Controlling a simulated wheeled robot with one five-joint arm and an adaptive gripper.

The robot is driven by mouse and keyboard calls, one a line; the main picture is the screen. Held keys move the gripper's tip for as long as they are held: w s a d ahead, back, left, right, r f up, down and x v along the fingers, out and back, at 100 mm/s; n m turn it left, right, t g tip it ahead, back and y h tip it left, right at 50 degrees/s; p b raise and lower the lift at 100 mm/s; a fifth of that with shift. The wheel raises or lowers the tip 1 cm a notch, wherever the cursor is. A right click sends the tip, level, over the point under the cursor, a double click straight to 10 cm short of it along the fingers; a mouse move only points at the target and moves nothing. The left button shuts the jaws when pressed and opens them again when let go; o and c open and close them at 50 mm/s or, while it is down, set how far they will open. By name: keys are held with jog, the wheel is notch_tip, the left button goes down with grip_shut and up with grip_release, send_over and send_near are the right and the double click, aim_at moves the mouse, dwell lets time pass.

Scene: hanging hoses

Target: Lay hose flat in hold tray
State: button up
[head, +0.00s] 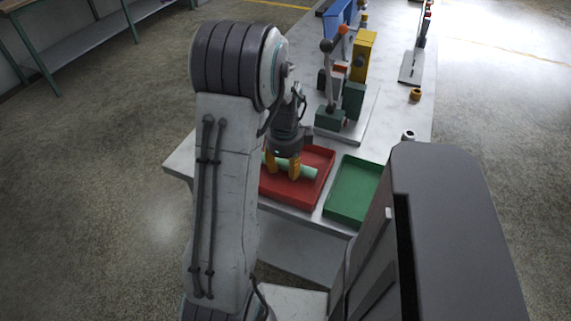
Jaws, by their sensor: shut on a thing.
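The hose (308,172) is a short pale green tube lying across the red tray, roughly level. My gripper (282,170) has orange fingers pointing down over the red tray (297,196) and is shut on the hose. Part of the hose and the left side of the red tray are hidden behind my arm. I cannot tell whether the hose touches the tray floor. A green tray (352,190), empty where it shows, lies just right of the red one. Which of the two is the hold tray is not marked.
Behind the trays, a fixture with green and yellow blocks (354,100) stands on the pale table (395,110). A shelf bench (80,38) stands far left.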

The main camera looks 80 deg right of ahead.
jog(key=shift+f, duration=0.2)
jog(key=o, duration=1.2)
jog(key=shift+o, duration=0.2)
notch_tip(320, 180, up, 12)
jog(key=a, duration=0.1)
dwell(0.7)
